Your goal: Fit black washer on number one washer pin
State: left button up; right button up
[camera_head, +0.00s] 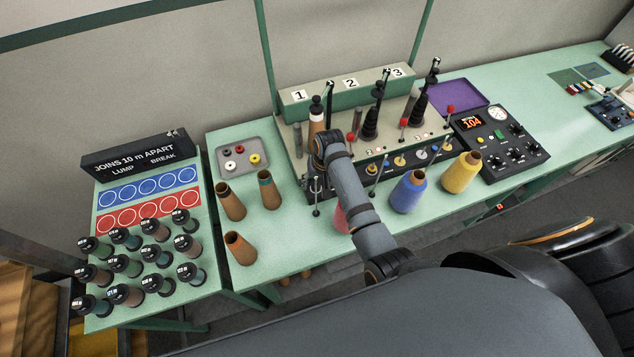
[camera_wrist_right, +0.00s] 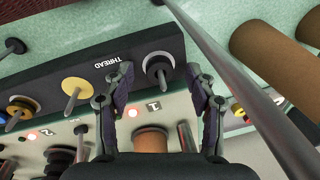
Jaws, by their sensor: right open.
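In the right wrist view, a black ring (camera_wrist_right: 157,66) with a pale rim sits around a short metal pin on the dark panel marked THREAD. This pin stands at the number one end of the panel. My right gripper (camera_wrist_right: 162,85) is open, its two fingers apart with the pin between and beyond them; nothing is held. In the head view, my right arm reaches to the front of station one, and its fingers are hidden behind the wrist. My left gripper is out of view.
Brown cones (camera_head: 231,203) stand left of the arm. A blue cone (camera_head: 409,193) and a yellow cone (camera_head: 461,173) stand right. Thin metal rods rise before the panel, one (camera_wrist_right: 245,85) close by the right finger. A yellow washer (camera_wrist_right: 77,89) is on the neighbouring pin.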

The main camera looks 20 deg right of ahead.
notch_tip(320, 180, up, 12)
jog(key=s+d, duration=0.1)
jog(key=shift+s+d, duration=0.15)
jog(key=shift+s, duration=0.1)
jog(key=shift+f, duration=0.15)
